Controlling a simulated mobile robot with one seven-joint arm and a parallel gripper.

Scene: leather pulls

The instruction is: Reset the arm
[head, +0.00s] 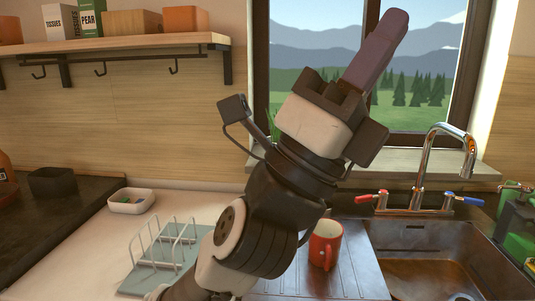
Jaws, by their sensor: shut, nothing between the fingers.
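My gripper (374,48) is raised in front of the window, with its purple-brown fingers pointing up and to the right. The fingers lie together with nothing between them. My arm runs up from the bottom of the head view and stands clear above the counter. It hides part of the drainboard, the counter and the window frame behind it.
A red mug (325,245) stands on the drainboard (357,266), left of the sink (440,265) and faucet (445,150). A dish rack (160,255) and white dish (131,201) are on the counter. A shelf (130,46) with hooks hangs upper left.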

